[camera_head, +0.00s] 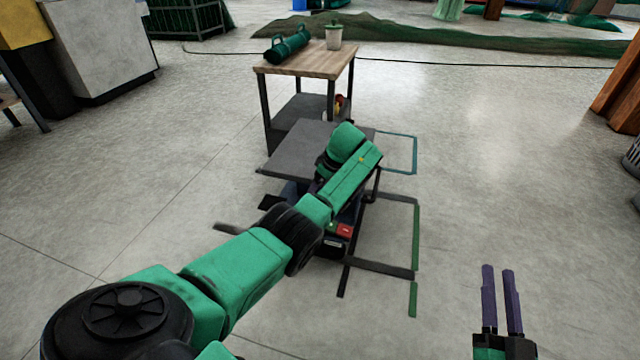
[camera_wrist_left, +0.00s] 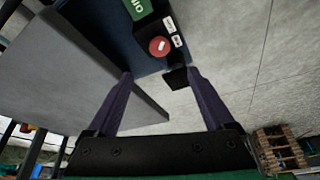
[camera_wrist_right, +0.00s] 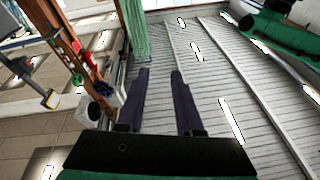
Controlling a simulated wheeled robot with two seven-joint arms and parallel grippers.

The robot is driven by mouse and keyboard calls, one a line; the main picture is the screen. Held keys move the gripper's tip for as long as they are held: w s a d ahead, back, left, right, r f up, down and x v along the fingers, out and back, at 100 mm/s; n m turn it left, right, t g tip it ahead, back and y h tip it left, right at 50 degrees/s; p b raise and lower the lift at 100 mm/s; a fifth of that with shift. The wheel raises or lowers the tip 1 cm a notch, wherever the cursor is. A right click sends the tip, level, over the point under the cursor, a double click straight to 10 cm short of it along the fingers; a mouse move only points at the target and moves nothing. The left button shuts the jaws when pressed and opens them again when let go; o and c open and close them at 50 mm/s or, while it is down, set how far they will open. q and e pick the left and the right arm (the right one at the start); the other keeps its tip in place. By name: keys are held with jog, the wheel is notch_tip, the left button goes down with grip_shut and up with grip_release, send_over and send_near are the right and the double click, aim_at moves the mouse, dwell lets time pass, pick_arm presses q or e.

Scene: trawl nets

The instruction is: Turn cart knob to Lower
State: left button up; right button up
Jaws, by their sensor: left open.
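The cart (camera_head: 290,150) has a grey flat top and stands in the middle of the head view. In the left wrist view, a round red knob (camera_wrist_left: 160,46) with a white mark sits on a black block beside two small white labels, whose words I cannot read. My left gripper (camera_wrist_left: 163,76) is open and empty, with the knob just beyond and between its fingertips, apparently not touching. My left arm hides this gripper in the head view. My right gripper (camera_head: 497,268) is raised, far right of the cart, its two purple fingers apart with nothing between them.
The cart's grey top (camera_wrist_left: 65,75) lies close to the left finger in the left wrist view. A wooden-topped table (camera_head: 310,62) with a green roll and a cup stands behind the cart. Dark and green floor markings (camera_head: 415,240) lie right of it.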

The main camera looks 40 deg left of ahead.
jog(key=shift+g+h, duration=0.4)
jog(key=shift+g, duration=0.4)
jog(key=f, duration=0.1)
jog(key=s+f, duration=0.1)
jog(key=f, duration=0.3)
jog(key=shift+s+a+f, duration=0.1)
jog(key=shift+s+a, duration=0.15)
